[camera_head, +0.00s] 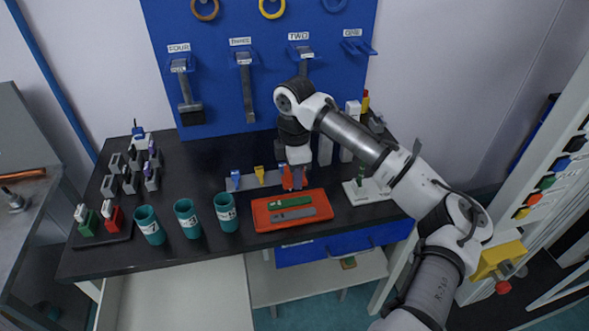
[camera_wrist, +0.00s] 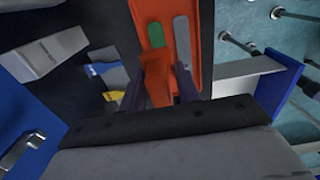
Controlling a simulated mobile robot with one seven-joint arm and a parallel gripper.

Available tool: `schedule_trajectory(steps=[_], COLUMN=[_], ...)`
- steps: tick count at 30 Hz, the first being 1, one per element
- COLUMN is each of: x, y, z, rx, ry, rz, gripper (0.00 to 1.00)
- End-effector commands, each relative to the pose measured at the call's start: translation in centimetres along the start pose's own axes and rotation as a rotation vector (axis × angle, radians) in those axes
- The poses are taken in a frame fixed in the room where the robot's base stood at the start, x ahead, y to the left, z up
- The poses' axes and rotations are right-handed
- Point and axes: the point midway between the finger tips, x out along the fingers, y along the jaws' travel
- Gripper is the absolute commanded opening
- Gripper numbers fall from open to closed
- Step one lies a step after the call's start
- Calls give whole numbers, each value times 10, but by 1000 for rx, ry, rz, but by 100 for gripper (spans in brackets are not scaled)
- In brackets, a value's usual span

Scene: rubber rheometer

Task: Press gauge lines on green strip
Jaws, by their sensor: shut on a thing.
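The green strip (camera_head: 290,202) lies in the orange-red tray (camera_head: 262,221), beside a grey strip (camera_head: 294,214). In the wrist view the green strip (camera_wrist: 155,35) shows partly, next to the grey strip (camera_wrist: 182,40). My gripper (camera_head: 293,180) is shut on a red tool (camera_head: 287,176) just behind the tray's back edge. In the wrist view the red tool (camera_wrist: 163,75) shows between the fingers, and its lower end is hard to tell from the tray. I cannot tell whether it is clear of the rack.
A blue tool (camera_head: 235,178) and a yellow tool (camera_head: 259,174) stand on a grey rack left of my gripper. Several teal cups (camera_head: 188,218) stand left of the tray. A white stand (camera_head: 368,192) is close on the right. Tools hang on the blue board behind.

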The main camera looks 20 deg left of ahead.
Motion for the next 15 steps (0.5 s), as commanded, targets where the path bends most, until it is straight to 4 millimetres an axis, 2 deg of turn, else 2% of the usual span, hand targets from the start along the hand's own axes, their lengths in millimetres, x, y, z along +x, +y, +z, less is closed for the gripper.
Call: schedule_trajectory(steps=[1,6,15], x=[9,26,46], y=[0,0,0], z=[0,0,0], rx=[0,0,-1], ry=[1,1,0], rz=[-1,-1,0], gripper=[18,18,18])
